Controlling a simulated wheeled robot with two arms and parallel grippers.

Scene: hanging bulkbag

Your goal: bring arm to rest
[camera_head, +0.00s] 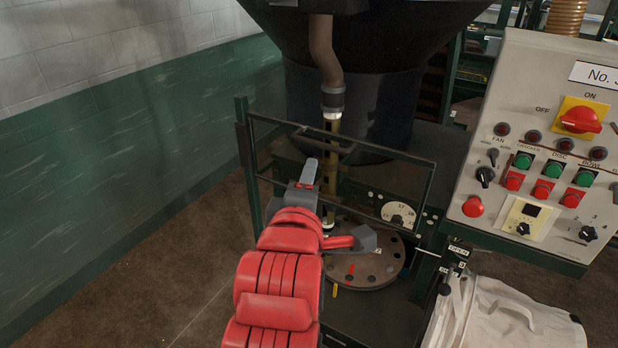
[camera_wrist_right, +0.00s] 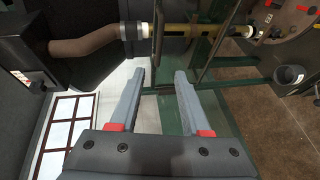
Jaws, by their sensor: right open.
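My right arm, red with grey parts, rises from the bottom of the head view. Its grey right gripper (camera_head: 308,174) is in front of the dark metal guard frame (camera_head: 390,163). In the right wrist view the two grey fingers of this gripper (camera_wrist_right: 160,75) are apart, with nothing between them. Green frame bars (camera_wrist_right: 215,87) show beyond the fingertips; I cannot tell whether anything touches. My left gripper is not in the head view.
A brown hose (camera_head: 323,52) runs down to a round disc (camera_head: 365,265) with small coloured pieces. A control panel (camera_head: 545,135) stands at right, above a white fabric bag (camera_head: 500,318). Open floor (camera_head: 150,265) lies at left beside the green wall (camera_head: 110,170).

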